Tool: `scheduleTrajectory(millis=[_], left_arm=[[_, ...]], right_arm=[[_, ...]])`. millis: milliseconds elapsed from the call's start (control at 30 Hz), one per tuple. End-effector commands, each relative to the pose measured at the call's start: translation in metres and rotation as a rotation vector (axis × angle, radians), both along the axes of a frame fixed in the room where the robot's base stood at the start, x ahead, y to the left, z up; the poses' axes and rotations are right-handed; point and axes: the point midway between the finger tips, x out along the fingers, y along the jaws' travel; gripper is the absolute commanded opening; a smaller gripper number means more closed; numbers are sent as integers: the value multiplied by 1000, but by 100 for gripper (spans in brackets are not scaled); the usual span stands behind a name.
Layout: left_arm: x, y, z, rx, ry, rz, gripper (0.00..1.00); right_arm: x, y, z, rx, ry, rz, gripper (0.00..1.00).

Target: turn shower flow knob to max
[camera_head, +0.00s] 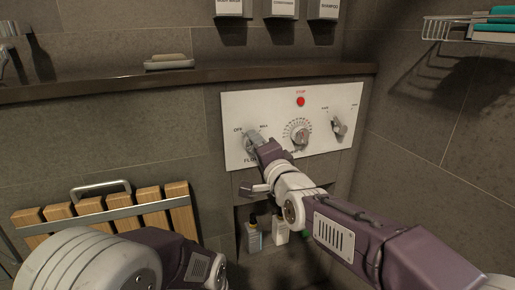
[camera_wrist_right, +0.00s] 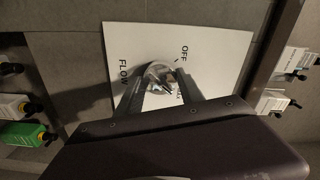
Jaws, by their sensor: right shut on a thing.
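The white shower control panel (camera_head: 250,103) is on the tiled wall below the ledge. Its flow knob (camera_head: 251,137), at the left, has OFF, MAX and FLOW lettering around it. My right gripper (camera_head: 259,145) is at this knob, shut on it. In the right wrist view the rounded metal knob (camera_wrist_right: 160,73) sits between the two fingers of my right gripper (camera_wrist_right: 160,88), in front of the panel (camera_wrist_right: 215,48). The fingers partly cover the MAX lettering. The knob's exact pointing direction is hard to tell. My left arm shows at the lower left, its gripper out of view.
A round dial (camera_head: 298,131), another knob (camera_head: 339,127) and a red stop button (camera_head: 300,101) share the panel. A niche below holds bottles (camera_head: 254,236). A slatted wooden seat (camera_head: 120,212) is at left. A soap dish (camera_head: 169,62) sits on the ledge (camera_head: 100,86).

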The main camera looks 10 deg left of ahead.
Motion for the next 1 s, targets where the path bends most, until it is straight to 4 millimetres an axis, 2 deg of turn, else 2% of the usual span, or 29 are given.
scheduleTrajectory(millis=[300, 800, 833, 900, 1000], left_arm=[[0, 0, -7, 0, 0, 0, 36], [0, 0, -7, 0, 0, 0, 36], [0, 0, -7, 0, 0, 0, 36], [0, 0, -7, 0, 0, 0, 36], [0, 0, -7, 0, 0, 0, 36]], right_arm=[[-1, 2, 0, 74, 48, 3, 4], [-1, 2, 2, 86, 55, 4, 4], [-1, 2, 2, 86, 55, 4, 53], [-1, 1, 2, 86, 54, 3, 66], [-1, 1, 2, 86, 55, 3, 66]])
